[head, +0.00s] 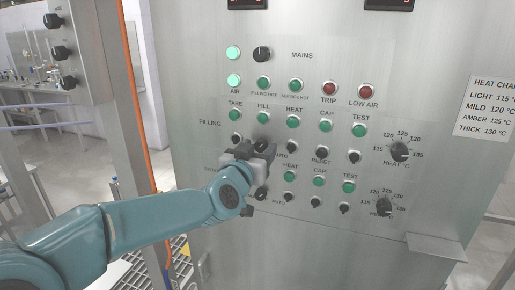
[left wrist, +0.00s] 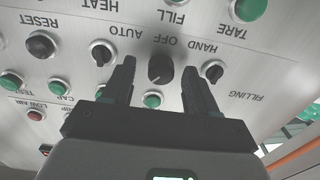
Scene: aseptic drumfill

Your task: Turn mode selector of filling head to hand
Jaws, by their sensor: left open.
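The mode selector (left wrist: 160,68) of the filling head is a round black knob, seen upside down in the left wrist view. The words HAND, OFF and AUTO are beside it, and the FILLING label (left wrist: 244,96) is to the right. My left gripper (left wrist: 158,64) is open, with one finger on each side of the knob; I cannot tell whether they touch it. In the head view my left gripper (head: 255,160) is at the panel and covers part of the FILLING row. My right gripper is not in view.
The steel panel (head: 350,70) carries rows of green buttons, red lamps and small black knobs close around the gripper. Larger heat dials (head: 399,151) are on the right. A small shelf (head: 436,246) juts out at the lower right. An orange pipe (head: 138,100) runs down on the left.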

